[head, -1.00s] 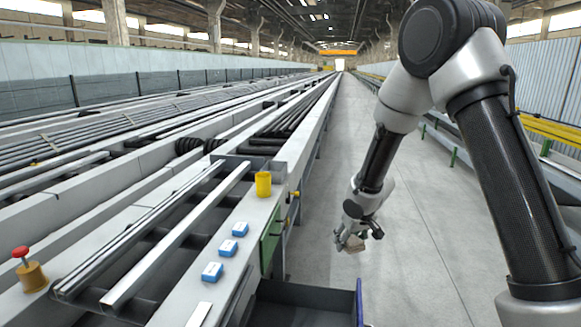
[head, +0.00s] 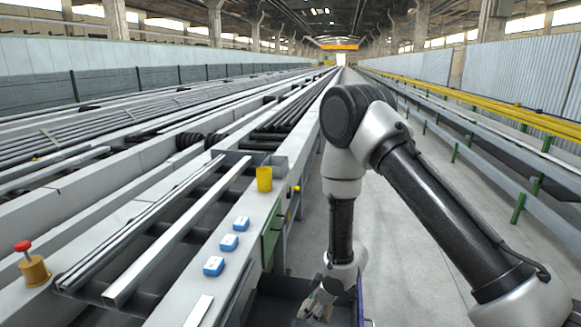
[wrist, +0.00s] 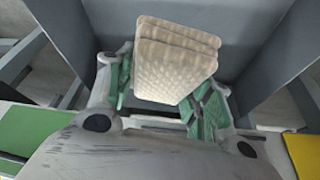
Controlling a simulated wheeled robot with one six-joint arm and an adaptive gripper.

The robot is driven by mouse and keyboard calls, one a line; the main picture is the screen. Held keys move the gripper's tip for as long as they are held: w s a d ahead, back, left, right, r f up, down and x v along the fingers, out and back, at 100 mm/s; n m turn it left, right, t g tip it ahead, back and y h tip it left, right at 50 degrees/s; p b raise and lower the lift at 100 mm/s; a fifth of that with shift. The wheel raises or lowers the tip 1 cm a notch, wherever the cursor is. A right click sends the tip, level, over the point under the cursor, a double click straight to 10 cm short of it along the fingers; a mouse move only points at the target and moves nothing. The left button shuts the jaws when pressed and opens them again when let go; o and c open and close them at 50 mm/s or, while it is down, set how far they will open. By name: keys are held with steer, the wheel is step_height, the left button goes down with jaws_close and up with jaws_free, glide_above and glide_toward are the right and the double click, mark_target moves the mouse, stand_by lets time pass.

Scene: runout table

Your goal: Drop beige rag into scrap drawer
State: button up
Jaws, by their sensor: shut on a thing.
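The beige rag (wrist: 170,62) is a folded, quilted-looking pad held between the green-padded fingers of my gripper (wrist: 163,95) in the wrist view. In the head view my gripper (head: 318,300) hangs low over the open dark scrap drawer (head: 272,306), with a small part of the rag (head: 314,311) showing. In the wrist view the drawer's grey interior (wrist: 240,28) lies beyond the rag, with walls on both sides. The gap between the rag and the drawer's bottom cannot be told. The drawer's near end is cut off by the head view.
A red-topped knob (head: 30,262) is at far left. The aisle floor (head: 420,240) on the right is clear.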

steer(key=shift+f, duration=1.45)
steer(key=o, duration=1.2)
steer(key=shift+c, duration=0.2)
steer(key=v, duration=1.2)
steer(key=shift+a, duration=0.1)
